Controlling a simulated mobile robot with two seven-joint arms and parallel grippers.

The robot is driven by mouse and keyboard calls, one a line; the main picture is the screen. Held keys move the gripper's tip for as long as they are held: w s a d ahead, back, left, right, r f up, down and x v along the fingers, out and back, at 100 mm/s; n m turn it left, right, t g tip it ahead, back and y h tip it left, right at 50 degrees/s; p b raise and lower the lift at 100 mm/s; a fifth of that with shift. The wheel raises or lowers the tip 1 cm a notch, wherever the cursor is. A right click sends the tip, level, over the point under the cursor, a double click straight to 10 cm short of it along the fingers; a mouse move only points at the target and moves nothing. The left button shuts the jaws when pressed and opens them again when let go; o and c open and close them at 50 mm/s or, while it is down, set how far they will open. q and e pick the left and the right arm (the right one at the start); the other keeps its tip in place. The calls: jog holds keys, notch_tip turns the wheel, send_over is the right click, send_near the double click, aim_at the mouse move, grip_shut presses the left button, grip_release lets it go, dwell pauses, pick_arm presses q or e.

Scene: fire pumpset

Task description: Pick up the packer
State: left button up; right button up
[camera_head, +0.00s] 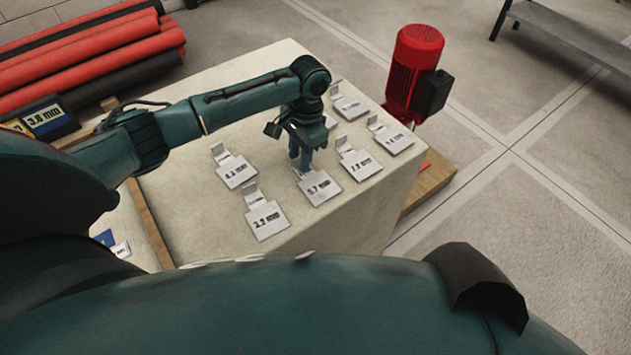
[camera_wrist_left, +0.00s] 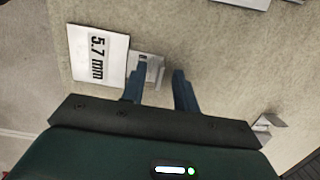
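Several white packers with upright tabs and printed sizes lie on the pale block top. The 5.7 mm packer (camera_head: 319,187) lies at its front middle and shows in the left wrist view (camera_wrist_left: 98,55), its tab towards my gripper. My left gripper (camera_head: 302,163) points down just over this tab. In the left wrist view the gripper (camera_wrist_left: 161,68) is open, with a clear gap between its blue fingers. The left finger overlaps part of the tab; I cannot tell if they touch. My right gripper is not in view.
Other packers lie close by, at left (camera_head: 236,170), front (camera_head: 266,219) and right (camera_head: 358,165). A red motor (camera_head: 413,68) stands beyond the block (camera_head: 192,190). Red pipes (camera_head: 85,50) lie at the back left. A dark bench (camera_head: 570,32) is at top right.

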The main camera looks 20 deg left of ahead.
pick_arm(q)
jog(key=shift+c, duration=0.2)
jog(key=c, duration=0.6)
grip_shut()
jog(key=shift+r, duration=0.15)
